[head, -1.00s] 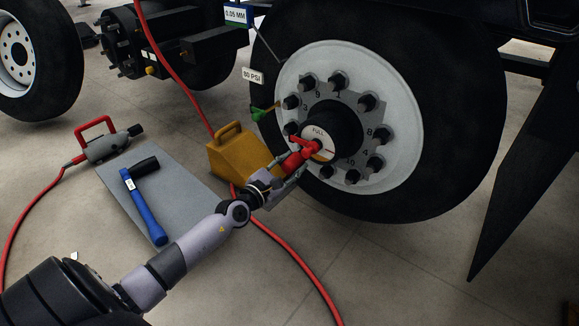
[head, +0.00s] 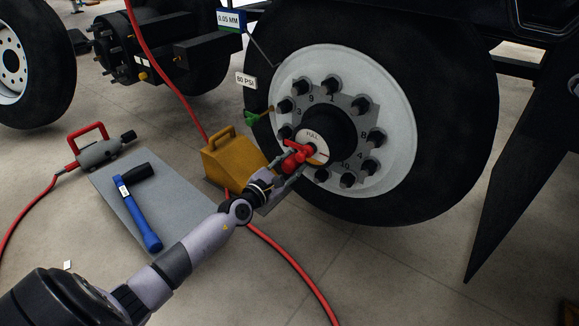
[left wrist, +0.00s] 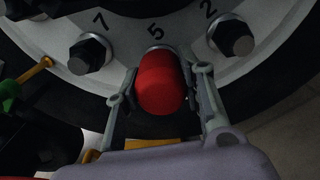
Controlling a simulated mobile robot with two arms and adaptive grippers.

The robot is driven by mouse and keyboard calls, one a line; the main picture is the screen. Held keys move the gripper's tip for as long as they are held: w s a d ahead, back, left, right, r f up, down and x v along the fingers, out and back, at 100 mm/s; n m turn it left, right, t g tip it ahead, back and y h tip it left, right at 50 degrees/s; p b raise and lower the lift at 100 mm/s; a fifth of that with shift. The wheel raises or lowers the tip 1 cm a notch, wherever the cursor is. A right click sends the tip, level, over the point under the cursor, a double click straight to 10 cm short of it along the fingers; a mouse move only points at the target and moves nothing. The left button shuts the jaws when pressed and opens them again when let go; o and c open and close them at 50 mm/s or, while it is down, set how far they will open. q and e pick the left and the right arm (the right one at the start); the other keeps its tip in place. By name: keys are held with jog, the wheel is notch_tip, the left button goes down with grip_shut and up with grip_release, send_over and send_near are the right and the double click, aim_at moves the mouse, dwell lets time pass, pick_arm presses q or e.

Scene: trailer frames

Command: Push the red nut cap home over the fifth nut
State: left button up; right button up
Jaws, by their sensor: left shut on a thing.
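My left gripper (head: 290,160) is shut on the red nut cap (left wrist: 160,84), with one finger on each side of it in the left wrist view (left wrist: 162,92). The cap sits at the position marked 5 on the wheel hub, between the bare dark nuts at 7 (left wrist: 88,54) and 2 (left wrist: 233,38). A pale ring shows at the cap's far end. The fifth nut is hidden by the cap, and how deep the cap sits cannot be told. My right gripper is not in view.
The wheel's black tyre (head: 460,120) surrounds the white rim. A yellow chock (head: 228,162) stands left of it. A blue-handled hammer (head: 138,210) lies on a grey mat (head: 190,205). A red-handled tool (head: 98,150) and red hoses (head: 290,262) are on the floor.

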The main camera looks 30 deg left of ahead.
pick_arm(q)
jog(key=shift+w+d, duration=0.1)
jog(key=shift+w, duration=0.6)
jog(key=o, duration=1)
jog(key=shift+c, duration=0.2)
jog(key=s+a, duration=0.1)
jog(key=s, duration=1.1)
